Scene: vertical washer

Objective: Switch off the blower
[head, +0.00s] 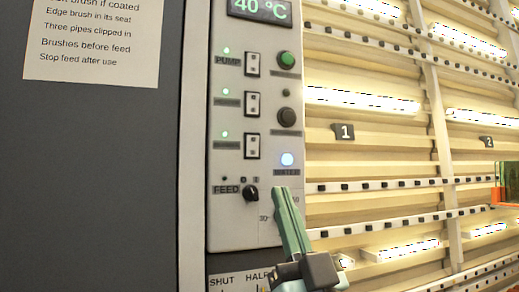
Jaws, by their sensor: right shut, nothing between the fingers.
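The control panel (235,232) has three rocker switches in a column: the top rocker (252,65) labelled PUMP, the middle rocker (252,104) and the bottom rocker (252,146). The middle and lower labels are too blurred to read surely, so I cannot tell which is the blower. Each rocker has a lit green lamp to its upper left. My right gripper (281,190) is shut and empty. Its tips appear below and right of the bottom rocker, just right of the FEED knob; I cannot tell whether they touch the panel. My left gripper is not in view.
A display (259,7) reads 40 °C. The FEED knob (250,193) is black. Lit, numbered bays lie to the right.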

